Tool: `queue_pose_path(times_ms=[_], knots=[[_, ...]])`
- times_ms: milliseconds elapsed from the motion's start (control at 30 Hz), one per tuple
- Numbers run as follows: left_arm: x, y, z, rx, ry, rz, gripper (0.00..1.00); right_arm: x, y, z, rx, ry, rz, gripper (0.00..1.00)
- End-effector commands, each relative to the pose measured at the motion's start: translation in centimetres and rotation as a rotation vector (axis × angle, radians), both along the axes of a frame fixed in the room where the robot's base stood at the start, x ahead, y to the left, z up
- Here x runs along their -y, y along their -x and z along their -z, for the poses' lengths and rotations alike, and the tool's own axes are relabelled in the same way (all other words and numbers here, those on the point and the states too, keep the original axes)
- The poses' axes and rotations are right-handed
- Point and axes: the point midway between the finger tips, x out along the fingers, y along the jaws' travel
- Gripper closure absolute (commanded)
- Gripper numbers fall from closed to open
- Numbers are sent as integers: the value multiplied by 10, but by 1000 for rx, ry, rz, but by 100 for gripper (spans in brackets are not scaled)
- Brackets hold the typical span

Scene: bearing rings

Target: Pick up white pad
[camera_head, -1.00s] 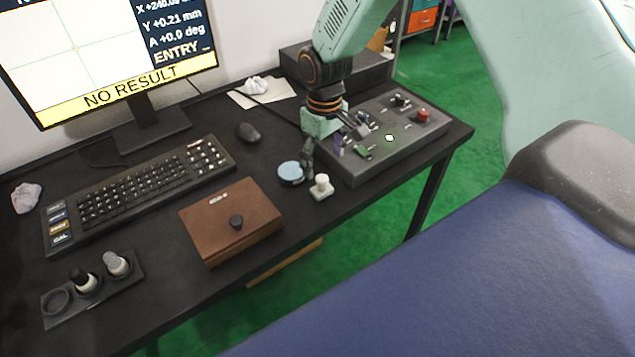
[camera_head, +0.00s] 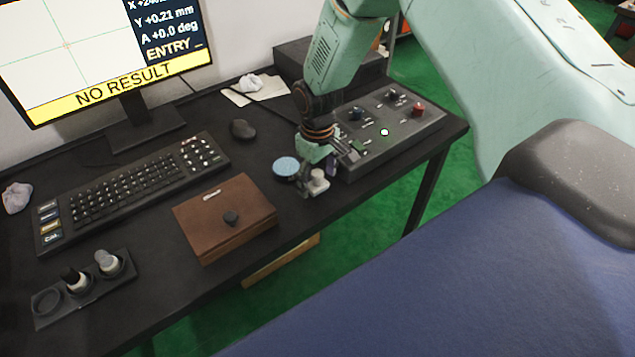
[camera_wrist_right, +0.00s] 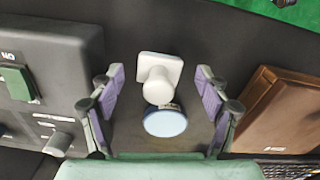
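The white pad (camera_head: 318,183), a small square base with a round knob, stands on the black table near its front edge. In the right wrist view the white pad (camera_wrist_right: 158,80) shows between and slightly beyond the fingers. My right gripper (camera_head: 312,172) is low over the table at the pad. In the right wrist view my right gripper (camera_wrist_right: 160,95) is open, with purple finger pads on both sides of the knob and a gap to each. In the head view it partly hides the pad. My left gripper is not in view.
A round blue-topped disc (camera_head: 286,168) stands close beside the pad. A grey control box (camera_head: 415,125) is to the right and a brown case (camera_head: 215,235) to the left. A keyboard (camera_head: 130,185), mouse (camera_head: 242,129) and bottle rack (camera_head: 50,318) lie farther left.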

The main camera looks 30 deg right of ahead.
Motion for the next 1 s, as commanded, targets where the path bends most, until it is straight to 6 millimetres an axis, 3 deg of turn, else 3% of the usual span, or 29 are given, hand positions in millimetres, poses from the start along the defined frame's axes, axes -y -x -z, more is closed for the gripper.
queue_pose_path(times_ms=[733, 1000], knots=[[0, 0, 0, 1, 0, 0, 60, 0, 0, 0, 0, 0, 0, 90], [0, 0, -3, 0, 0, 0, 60, 0, -1, -11, 2, 0, 0, 90]])
